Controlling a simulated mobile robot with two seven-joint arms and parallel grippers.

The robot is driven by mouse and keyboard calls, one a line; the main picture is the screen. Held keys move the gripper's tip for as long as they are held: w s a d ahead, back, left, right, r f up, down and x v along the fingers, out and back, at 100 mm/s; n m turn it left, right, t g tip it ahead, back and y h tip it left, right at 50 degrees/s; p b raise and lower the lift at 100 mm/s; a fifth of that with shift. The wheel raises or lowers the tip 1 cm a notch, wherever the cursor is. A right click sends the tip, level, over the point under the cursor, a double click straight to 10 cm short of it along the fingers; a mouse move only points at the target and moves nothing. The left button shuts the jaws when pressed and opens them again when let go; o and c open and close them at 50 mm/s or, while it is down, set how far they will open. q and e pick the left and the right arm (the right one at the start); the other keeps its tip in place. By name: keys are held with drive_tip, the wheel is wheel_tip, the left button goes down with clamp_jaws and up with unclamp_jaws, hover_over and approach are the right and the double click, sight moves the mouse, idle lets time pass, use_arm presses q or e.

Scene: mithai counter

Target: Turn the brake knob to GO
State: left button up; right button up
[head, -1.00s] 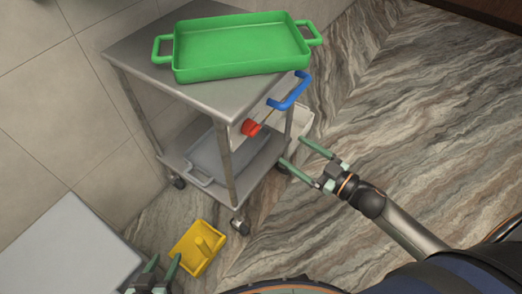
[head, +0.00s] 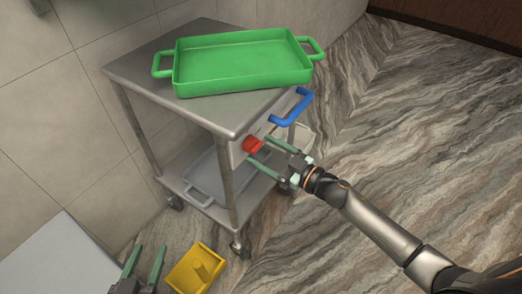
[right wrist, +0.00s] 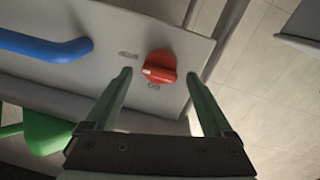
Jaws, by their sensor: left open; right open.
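The red brake knob (head: 253,145) sits on a pale panel (head: 275,127) at the side of the metal trolley, below its top. In the right wrist view the knob (right wrist: 160,69) shows a white mark at its left end, with small unreadable labels above left and below it. My right gripper (head: 266,156) is open just in front of the knob; in the right wrist view its fingers (right wrist: 160,93) point toward the knob, which lies ahead of the gap between them. I see no contact. My left gripper (head: 147,265) is open and empty at the lower left.
A green tray (head: 240,62) rests on the trolley top (head: 140,66). A blue handle (head: 293,108) juts out beside the knob. A grey tray (head: 200,199) lies on the lower shelf. The floor to the right is clear.

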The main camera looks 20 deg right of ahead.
use_arm(q)
drive_tip(key=shift+w+r, duration=0.25)
drive_tip(key=shift+r, duration=0.4)
use_arm(e)
drive_tip(key=shift+w+a, duration=0.45)
drive_tip(key=shift+w, duration=0.15)
drive_tip(key=shift+c, duration=0.4)
drive_tip(key=c, duration=1.2)
